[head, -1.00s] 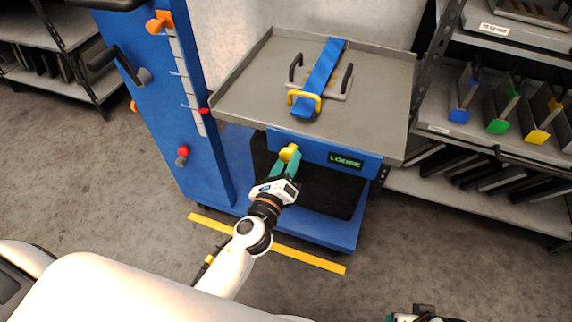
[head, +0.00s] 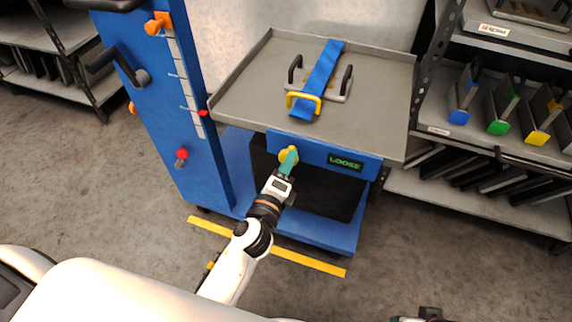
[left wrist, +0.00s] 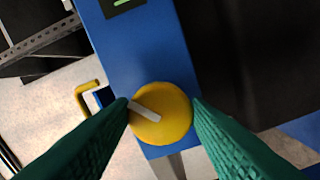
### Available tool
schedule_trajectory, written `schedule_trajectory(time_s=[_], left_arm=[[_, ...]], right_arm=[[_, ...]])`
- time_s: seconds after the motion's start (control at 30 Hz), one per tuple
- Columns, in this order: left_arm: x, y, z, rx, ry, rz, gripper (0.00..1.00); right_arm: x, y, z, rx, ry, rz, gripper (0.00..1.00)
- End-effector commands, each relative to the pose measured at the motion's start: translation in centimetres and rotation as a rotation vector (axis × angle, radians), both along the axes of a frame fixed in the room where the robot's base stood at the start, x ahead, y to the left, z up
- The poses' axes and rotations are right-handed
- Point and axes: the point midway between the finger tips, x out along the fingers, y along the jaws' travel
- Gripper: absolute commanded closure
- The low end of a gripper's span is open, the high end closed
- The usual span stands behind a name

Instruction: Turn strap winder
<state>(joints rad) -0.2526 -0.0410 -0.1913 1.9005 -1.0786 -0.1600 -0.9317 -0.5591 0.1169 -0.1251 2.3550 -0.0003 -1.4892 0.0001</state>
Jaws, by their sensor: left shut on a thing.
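The strap winder is a round yellow knob (head: 283,155) on the blue front panel of the cart. In the left wrist view the knob (left wrist: 172,118) bears a white pointer mark that slants to the upper left. My left gripper (head: 289,160) has its green fingers closed on either side of the knob. A display (head: 345,162) on the panel reads LOOSE. Only a piece of my right gripper (head: 425,316) shows at the bottom edge, its fingers unclear.
The grey tray (head: 238,97) tops the cart. A blue column (head: 160,100) with an orange pointer and a red knob (head: 182,154) stands at left. A shelf rack (head: 450,190) with coloured dies stands at right. A yellow line (head: 300,259) marks the open floor in front.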

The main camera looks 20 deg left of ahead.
Motion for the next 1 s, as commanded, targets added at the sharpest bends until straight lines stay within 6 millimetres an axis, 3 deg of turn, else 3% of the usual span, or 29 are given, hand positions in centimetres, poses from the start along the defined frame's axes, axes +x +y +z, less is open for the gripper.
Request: schedule_trajectory(time_s=[0.23,0.27,0.4,0.77,0.83,1.0], left_arm=[[0.0,0.1,-0.1,0.001,0.002,0.002,0.8],[0.0,0.1,-0.1,0.002,0.001,0.002,0.55],[0.0,0.1,-0.1,0.002,0.001,0.002,0.35],[-0.6,0.0,-0.1,0.002,0.001,0.0,0.35],[-1.4,0.0,-0.2,0.002,0.003,0.0,0.35],[-5.0,0.2,-0.5,0.001,0.005,0.001,0.35]], right_arm=[[0.0,0.0,0.0,0.0,0.0,0.0,0.35],[0.0,0.0,0.0,0.0,0.0,0.0,0.35],[0.0,0.0,0.0,0.0,0.001,0.0,0.35],[-0.2,0.0,-0.1,-0.001,0.004,0.0,0.35],[-0.3,0.0,0.0,-0.001,0.005,0.0,0.35],[-1.2,-0.2,2.4,0.0,-0.013,0.0,0.35]])
